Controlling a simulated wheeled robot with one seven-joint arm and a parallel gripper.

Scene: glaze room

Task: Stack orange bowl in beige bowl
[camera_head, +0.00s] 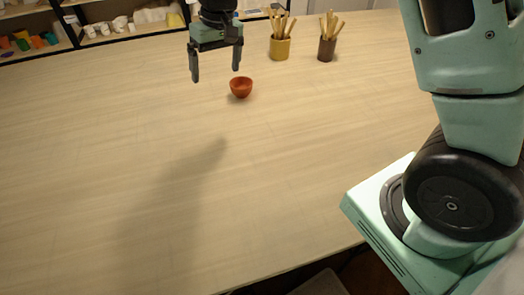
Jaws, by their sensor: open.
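A small orange bowl (241,89) sits upright on the wooden table in the upper middle of the head view. My gripper (216,74) is open and empty, pointing down, just left of the bowl in the picture. Its right finger shows just above and left of the bowl's rim, apart from it in the picture. How high it hangs above the table is hard to tell. I cannot make out a beige bowl in this view.
A yellow cup (280,49) and a brown cup (327,49), both holding wooden tools, stand near the table's back edge. Shelves with white pottery (121,24) and coloured blocks lie behind. The table (120,150) is clear at left and front.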

